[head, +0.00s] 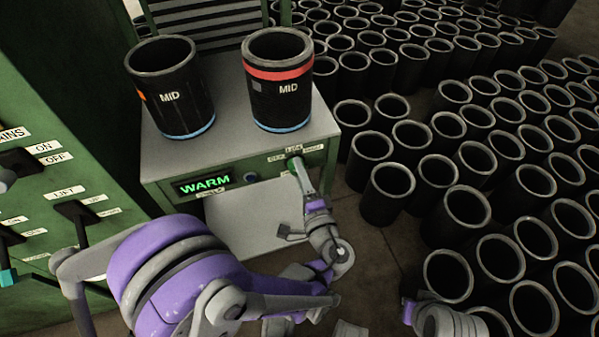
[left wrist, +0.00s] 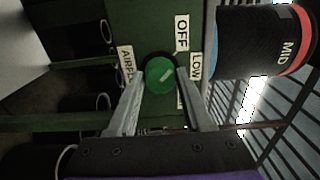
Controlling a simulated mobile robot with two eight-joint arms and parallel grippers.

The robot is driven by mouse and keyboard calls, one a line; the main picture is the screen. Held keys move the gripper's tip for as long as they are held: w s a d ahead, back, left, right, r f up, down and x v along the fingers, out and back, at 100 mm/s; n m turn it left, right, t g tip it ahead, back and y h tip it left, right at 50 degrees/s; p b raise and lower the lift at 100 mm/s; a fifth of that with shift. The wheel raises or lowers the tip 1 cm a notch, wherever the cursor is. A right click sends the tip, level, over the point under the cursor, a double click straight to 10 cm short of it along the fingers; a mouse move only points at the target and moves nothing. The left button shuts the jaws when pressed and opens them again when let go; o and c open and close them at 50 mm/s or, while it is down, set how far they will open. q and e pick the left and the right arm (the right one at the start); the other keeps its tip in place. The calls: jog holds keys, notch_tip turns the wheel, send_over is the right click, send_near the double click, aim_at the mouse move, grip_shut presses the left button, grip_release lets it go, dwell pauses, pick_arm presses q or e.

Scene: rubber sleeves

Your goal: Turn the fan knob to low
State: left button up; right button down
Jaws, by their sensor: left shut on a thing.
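The fan knob (left wrist: 161,75) is a round green dial with a pale pointer line, seen in the left wrist view. Its line points right and slightly up, toward the LOW label (left wrist: 196,66); the OFF label (left wrist: 181,33) is above. My left gripper (left wrist: 160,78) has one finger on each side of the knob and is shut on it. In the head view, my left gripper (head: 297,166) reaches the front of the green cabinet (head: 325,163), hiding the knob. My right gripper's fingers do not show.
Two black sleeves marked MID, one with an orange mark (head: 171,90) and one red-banded (head: 279,85), stand on the cabinet top. A display (head: 204,184) reads WARM. Several black sleeves (head: 387,193) crowd the floor at right. A green switch panel (head: 45,190) stands left.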

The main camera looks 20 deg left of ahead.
pick_arm(q)
grip_shut()
jog(key=shift+m, duration=4.4)
jog(key=o, duration=1.2)
grip_release()
